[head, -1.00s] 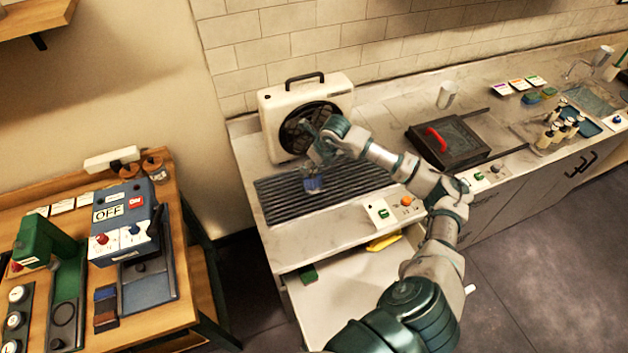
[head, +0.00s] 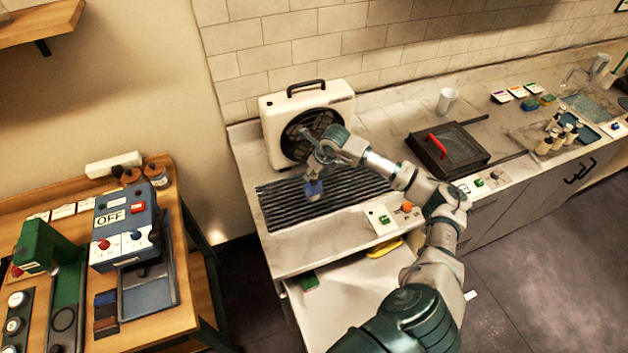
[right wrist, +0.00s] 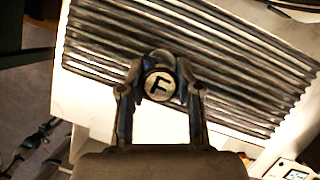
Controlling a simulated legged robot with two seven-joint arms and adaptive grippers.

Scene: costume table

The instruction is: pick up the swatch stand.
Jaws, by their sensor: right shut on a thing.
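The swatch stand (head: 314,188) is a small blue piece with a pale lower part, over the dark ribbed rack in front of the fan. My right gripper (head: 316,174) is shut on it from above. In the right wrist view the stand (right wrist: 159,86) shows a round disc marked "F" between the two fingers of the gripper (right wrist: 160,98), with a bright white patch below the disc. Whether the stand touches the rack or hangs just above it, I cannot tell. My left gripper is out of view.
The ribbed rack (head: 290,208) lies under the stand, and a white fan (head: 274,128) stands close behind. A control panel with an orange knob (head: 407,207) is at the counter's front. A dark framed box with a red handle (head: 462,160) and a white cup (head: 447,100) are to the right.

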